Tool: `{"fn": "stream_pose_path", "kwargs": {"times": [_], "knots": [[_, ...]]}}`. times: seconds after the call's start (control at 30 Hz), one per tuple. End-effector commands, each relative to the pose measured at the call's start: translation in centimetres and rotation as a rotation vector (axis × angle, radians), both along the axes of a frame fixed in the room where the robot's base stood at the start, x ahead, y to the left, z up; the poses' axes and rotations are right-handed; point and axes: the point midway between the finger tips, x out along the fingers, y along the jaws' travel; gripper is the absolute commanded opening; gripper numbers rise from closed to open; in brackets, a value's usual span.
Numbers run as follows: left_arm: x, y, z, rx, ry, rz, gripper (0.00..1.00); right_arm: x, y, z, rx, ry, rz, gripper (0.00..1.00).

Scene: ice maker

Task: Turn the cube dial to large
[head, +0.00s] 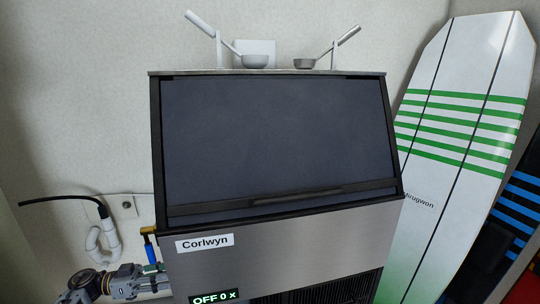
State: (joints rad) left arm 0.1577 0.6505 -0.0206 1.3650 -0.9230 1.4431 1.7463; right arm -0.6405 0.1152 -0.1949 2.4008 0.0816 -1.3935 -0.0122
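The ice maker (290,240) stands in the middle, a steel box with a dark sloped door (275,130) that is shut. A "Corlwyn" label is on its front. A lit display (214,297) reading "OFF 0 x" is at the bottom edge of the picture. I cannot make out the cube dial; the lower front is cut off. My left gripper (143,282) is at the lower left, pointing right beside the ice maker's front left edge. Its fingers are small and partly cut off, so I cannot tell whether they are open. My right gripper is not in view.
A blue-handled brass fitting (149,246) is at the machine's left side, just above my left gripper. A white pipe (103,238) and black hose are on the left wall. A green-striped surfboard (460,130) leans at right.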

Motion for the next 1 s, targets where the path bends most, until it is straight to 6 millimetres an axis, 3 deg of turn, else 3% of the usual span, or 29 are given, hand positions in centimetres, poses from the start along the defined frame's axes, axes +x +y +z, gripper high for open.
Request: {"fn": "stream_pose_path", "kwargs": {"times": [0.53, 1.0], "knots": [[0.01, 0.04, -0.06, 0.056, -0.227, 0.001, 0.15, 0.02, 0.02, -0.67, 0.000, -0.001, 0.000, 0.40], [0.01, 0.06, -0.08, 0.064, -0.257, 0.002, 0.15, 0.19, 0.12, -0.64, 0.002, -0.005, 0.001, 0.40]]}}
